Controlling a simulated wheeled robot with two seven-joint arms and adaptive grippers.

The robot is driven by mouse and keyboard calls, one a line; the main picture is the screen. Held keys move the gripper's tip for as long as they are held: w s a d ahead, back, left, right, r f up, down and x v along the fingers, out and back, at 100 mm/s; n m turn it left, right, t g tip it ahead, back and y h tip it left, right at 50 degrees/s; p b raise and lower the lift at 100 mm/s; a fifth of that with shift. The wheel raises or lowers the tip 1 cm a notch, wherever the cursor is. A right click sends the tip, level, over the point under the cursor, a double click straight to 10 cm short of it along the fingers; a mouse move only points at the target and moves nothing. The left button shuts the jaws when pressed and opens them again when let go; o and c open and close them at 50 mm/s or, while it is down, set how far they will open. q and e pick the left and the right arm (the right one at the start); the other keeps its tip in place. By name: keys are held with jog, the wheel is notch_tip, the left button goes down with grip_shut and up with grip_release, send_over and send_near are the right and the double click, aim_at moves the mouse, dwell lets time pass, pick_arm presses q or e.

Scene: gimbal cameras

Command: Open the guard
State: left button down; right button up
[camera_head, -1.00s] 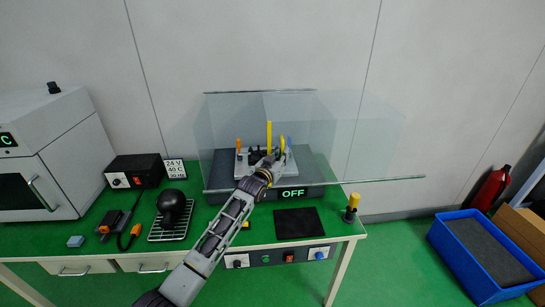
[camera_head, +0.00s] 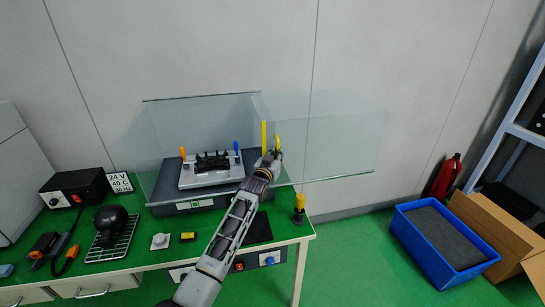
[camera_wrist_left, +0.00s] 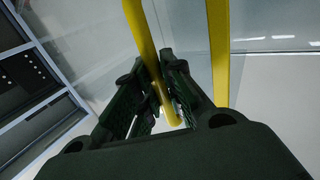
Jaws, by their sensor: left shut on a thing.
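The guard is a clear glass-like cover with a large sliding panel (camera_head: 335,140) that reaches right, past the machine base (camera_head: 175,190). Its yellow handle (camera_head: 277,143) stands beside a straight yellow strip (camera_head: 264,137). My left gripper (camera_head: 271,162) is at the handle, to the right of the grey fixture (camera_head: 212,175). In the left wrist view its fingers (camera_wrist_left: 164,75) are shut on the slanted yellow handle bar (camera_wrist_left: 143,38). The strip also shows there (camera_wrist_left: 219,50), right of the fingers. My arm hides part of the base front. My right gripper is not in view.
On the green bench stand a black ball-shaped tool on a wire rack (camera_head: 110,218), a control box (camera_head: 75,188) and a yellow-topped post (camera_head: 299,208). A blue crate (camera_head: 405,235) and a cardboard box (camera_head: 505,235) stand on the floor at right.

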pick_arm(q)
jog(key=shift+w+d, duration=0.1)
jog(key=shift+d, duration=0.35)
jog(key=c, duration=1.8)
grip_release()
jog(key=shift+o, duration=0.2)
jog(key=shift+a, duration=0.1)
jog(key=v, duration=1.2)
